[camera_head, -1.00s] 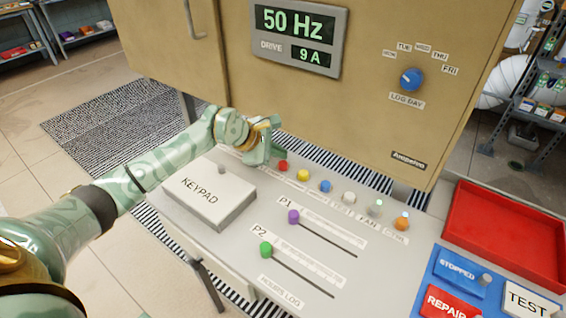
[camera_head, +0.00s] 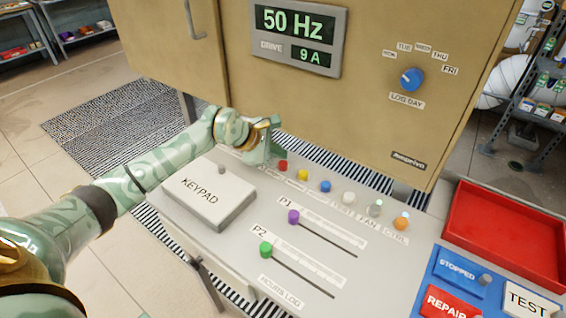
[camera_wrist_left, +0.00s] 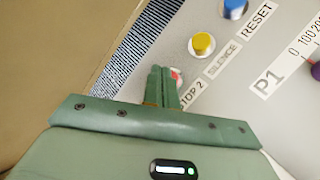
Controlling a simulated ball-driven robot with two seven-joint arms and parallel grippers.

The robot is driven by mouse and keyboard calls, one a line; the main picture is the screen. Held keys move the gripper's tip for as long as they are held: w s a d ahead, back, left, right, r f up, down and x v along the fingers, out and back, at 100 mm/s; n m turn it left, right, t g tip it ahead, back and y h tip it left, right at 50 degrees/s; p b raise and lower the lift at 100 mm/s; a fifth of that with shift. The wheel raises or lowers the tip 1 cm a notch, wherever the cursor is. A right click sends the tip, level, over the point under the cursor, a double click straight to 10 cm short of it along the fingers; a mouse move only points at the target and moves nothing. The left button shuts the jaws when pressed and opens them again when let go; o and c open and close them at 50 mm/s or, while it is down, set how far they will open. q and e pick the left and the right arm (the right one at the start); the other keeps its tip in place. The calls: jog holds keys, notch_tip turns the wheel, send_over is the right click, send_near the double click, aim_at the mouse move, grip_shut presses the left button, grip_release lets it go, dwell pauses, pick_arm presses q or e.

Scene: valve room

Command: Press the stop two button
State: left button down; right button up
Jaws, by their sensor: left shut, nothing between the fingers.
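The stop two button is the red button (camera_head: 283,166) at the left end of the button row on the grey console. In the left wrist view, a sliver of the red button (camera_wrist_left: 176,75) shows beside my fingers, and its "STOP 2" label (camera_wrist_left: 190,103) is partly covered by them. My left gripper (camera_head: 262,156) is shut and empty, pointing down just left of the red button in the head view. In the left wrist view its fingertips (camera_wrist_left: 161,70) overlap the button's edge; I cannot tell whether they touch it. My right gripper is not in view.
A yellow button (camera_head: 303,174) and a blue button (camera_head: 325,186) continue the row. The keypad (camera_head: 208,196) lies nearer my left arm. The tan cabinet (camera_head: 360,120) rises close behind the gripper. Purple (camera_head: 293,217) and green (camera_head: 266,250) slider knobs sit in front.

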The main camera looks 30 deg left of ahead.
aim_at(279, 164)
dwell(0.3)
pick_arm(q)
jog(key=shift+f, duration=0.4)
jog(key=shift+f+b, duration=0.5)
dwell(0.6)
jog(key=shift+r, duration=0.1)
jog(key=shift+r+p, duration=0.65)
jog(key=shift+r, duration=0.15)
jog(key=shift+r+p, duration=1.7)
jog(key=shift+r, duration=0.9)
jog(key=shift+f, duration=0.1)
